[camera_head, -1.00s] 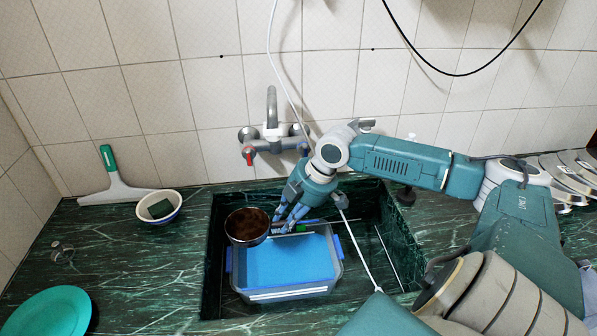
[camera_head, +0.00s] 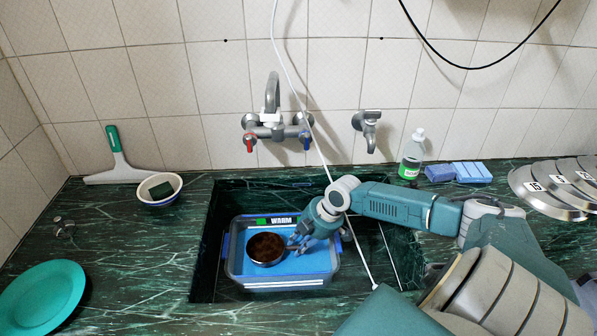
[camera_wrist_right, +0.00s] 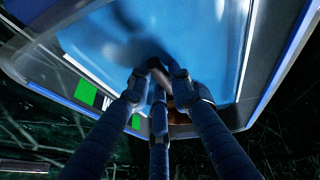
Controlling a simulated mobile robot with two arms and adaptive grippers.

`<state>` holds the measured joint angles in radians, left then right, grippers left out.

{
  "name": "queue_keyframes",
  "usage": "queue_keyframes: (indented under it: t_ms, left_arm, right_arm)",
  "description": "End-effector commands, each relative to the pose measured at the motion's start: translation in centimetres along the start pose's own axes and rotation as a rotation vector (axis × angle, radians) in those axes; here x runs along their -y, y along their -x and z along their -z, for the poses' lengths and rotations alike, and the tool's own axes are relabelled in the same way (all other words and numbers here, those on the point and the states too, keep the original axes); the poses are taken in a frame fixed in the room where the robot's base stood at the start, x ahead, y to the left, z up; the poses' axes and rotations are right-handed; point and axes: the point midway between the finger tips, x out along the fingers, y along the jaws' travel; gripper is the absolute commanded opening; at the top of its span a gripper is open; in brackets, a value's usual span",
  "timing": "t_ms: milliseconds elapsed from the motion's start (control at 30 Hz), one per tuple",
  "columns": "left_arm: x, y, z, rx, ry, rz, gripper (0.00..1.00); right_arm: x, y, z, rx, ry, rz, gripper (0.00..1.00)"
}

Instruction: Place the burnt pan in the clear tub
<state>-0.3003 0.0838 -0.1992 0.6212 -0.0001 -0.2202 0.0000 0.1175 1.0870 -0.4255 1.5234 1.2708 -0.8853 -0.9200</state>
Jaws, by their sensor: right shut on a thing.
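The burnt pan (camera_head: 266,249), round with a dark brown crusted inside, is within the rim of the clear tub (camera_head: 285,283), at or just above the blue water. The tub stands in the sink and has blue side handles and a green "WARM" label. My right gripper (camera_head: 296,243) is shut on the pan at its right side, low over the tub. In the right wrist view my fingers (camera_wrist_right: 158,88) close around a brownish part of the pan (camera_wrist_right: 180,102); the rest is hidden behind them. My left gripper is not in view.
The dark green sink (camera_head: 205,255) surrounds the tub. A faucet (camera_head: 273,115) rises behind it. A white bowl with a sponge (camera_head: 158,199), squeegee (camera_head: 118,165) and green plate (camera_head: 42,298) lie left. A soap bottle (camera_head: 411,158), blue sponges (camera_head: 460,172) and lids (camera_head: 545,190) are right.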

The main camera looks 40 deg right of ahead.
Motion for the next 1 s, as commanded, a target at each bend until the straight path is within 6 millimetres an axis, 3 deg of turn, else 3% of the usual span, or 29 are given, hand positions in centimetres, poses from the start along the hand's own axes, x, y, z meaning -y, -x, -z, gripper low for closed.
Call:
queue_keyframes:
  t_ms: [400, 800, 833, 900, 1000]
  left_arm:
    - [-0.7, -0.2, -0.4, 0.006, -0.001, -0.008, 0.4]
    - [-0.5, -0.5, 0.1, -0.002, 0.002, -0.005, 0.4]
    - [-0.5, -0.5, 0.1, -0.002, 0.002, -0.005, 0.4]
    - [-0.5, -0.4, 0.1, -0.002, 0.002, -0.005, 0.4]
    - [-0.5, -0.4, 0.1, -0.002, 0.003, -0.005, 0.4]
  right_arm:
    - [0.8, -4.3, -1.6, -0.002, -0.001, -0.003, 0.0]
    - [0.8, -4.7, -1.8, -0.003, 0.0, -0.004, 0.0]
    - [1.0, -4.8, -1.9, 0.0, 0.0, -0.001, 0.22]
    - [1.0, -4.7, -1.9, 0.0, 0.0, -0.001, 0.36]
    - [1.0, -4.7, -1.9, 0.0, 0.0, -0.001, 0.39]
